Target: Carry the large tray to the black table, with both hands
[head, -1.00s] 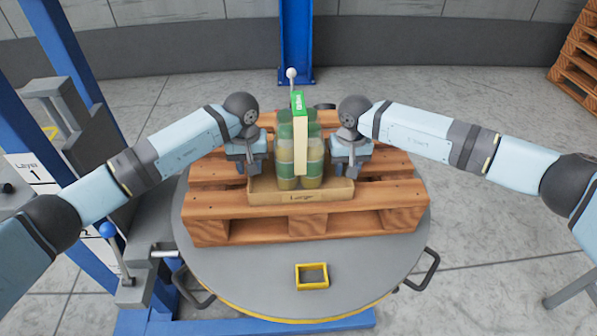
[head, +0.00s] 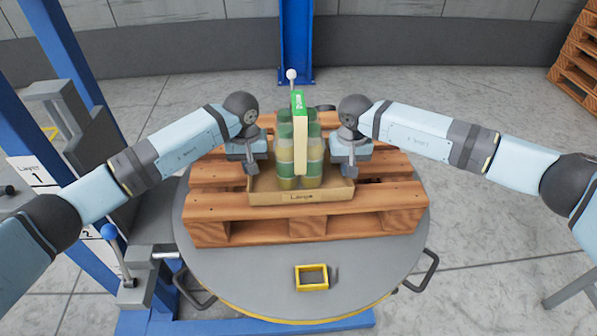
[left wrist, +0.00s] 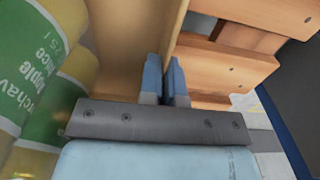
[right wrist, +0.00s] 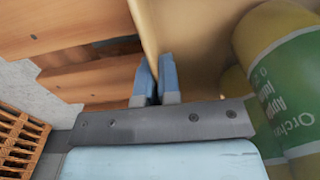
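The large tray (head: 276,198), a shallow tan carton with a label on its front wall, is over the wooden pallet (head: 220,207). I cannot tell whether it rests on the slats or is slightly raised. It holds several green-and-yellow juice bottles (head: 285,170). My left gripper (head: 252,168) is at its left wall; in the left wrist view the fingers (left wrist: 165,82) are closed on that wall (left wrist: 173,30). My right gripper (head: 348,168) is at its right wall, its fingers (right wrist: 155,82) closed on that wall (right wrist: 145,25). I cannot identify the black table.
The pallet sits on a round grey turntable (head: 250,280) with side handles. A small yellow frame (head: 312,278) lies on its front part. A blue-framed stand (head: 75,60) with a blue-knobbed lever (head: 108,231) is close on the left. A blue post (head: 296,40) stands behind. Floor is open on the right.

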